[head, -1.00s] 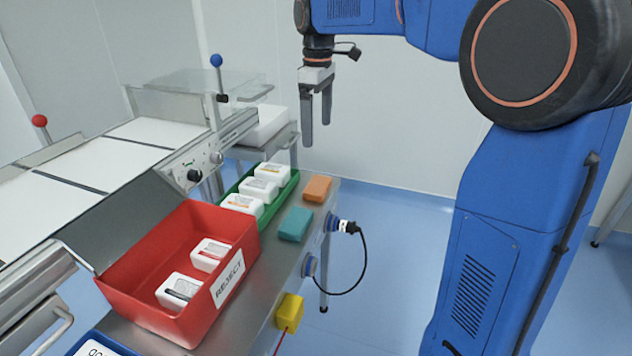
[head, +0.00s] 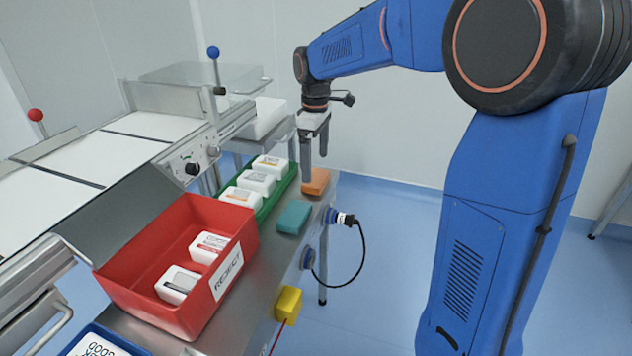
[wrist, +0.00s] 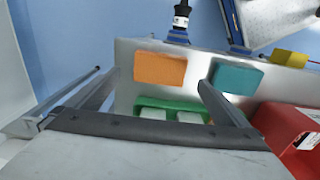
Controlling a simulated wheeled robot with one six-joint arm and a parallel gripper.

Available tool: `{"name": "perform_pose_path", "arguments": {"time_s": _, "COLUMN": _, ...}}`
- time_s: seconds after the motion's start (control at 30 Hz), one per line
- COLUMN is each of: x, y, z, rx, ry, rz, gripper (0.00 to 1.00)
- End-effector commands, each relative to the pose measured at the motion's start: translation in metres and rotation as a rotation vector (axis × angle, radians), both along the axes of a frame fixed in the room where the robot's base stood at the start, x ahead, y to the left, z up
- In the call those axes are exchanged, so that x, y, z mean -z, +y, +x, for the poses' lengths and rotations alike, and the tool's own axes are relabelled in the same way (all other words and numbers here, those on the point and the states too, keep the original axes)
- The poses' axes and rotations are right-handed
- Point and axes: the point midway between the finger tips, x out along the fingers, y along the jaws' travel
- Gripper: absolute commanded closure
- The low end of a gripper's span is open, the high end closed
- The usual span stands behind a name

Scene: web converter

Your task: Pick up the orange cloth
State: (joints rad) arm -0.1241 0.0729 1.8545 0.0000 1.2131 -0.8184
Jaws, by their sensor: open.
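The orange cloth (head: 316,182) is a small folded block lying on the far end of the steel table. It also shows in the wrist view (wrist: 160,69), ahead of the jaws and between their lines. My gripper (head: 315,168) points down just above the cloth in the head view, and one finger hides part of it. The fingers are spread with nothing between them. In the wrist view the gripper (wrist: 154,83) shows one finger at each side. I cannot tell the exact height of the fingertips over the cloth.
A teal cloth (head: 293,217) lies close to the orange one. A green tray (head: 266,210) with white packs is beside them. The red REJECT bin (head: 190,325) stands nearer. A yellow block (head: 288,305) and a black-cabled plug (head: 345,219) are at the table's edge.

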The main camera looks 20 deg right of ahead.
Motion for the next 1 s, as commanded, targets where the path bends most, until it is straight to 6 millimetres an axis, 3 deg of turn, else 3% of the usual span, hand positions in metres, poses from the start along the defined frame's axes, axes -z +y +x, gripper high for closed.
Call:
{"name": "perform_pose_path", "arguments": {"time_s": 0.3, "x": 0.041, "y": -0.002, "z": -0.001, "rx": 0.000, "ry": 0.004, "rz": 0.000, "gripper": 0.00}}
{"name": "perform_pose_path", "arguments": {"time_s": 0.63, "x": 0.048, "y": -0.002, "z": -0.001, "rx": 0.000, "ry": 0.001, "rz": 0.000, "gripper": 0.00}}
{"name": "perform_pose_path", "arguments": {"time_s": 0.67, "x": 0.048, "y": -0.002, "z": -0.001, "rx": 0.000, "ry": 0.001, "rz": 0.000, "gripper": 0.02}}
{"name": "perform_pose_path", "arguments": {"time_s": 0.83, "x": 0.048, "y": -0.002, "z": 0.000, "rx": 0.000, "ry": 0.001, "rz": 0.000, "gripper": 0.43}}
{"name": "perform_pose_path", "arguments": {"time_s": 1.0, "x": 0.047, "y": -0.002, "z": 0.000, "rx": 0.000, "ry": 0.001, "rz": 0.000, "gripper": 0.44}}
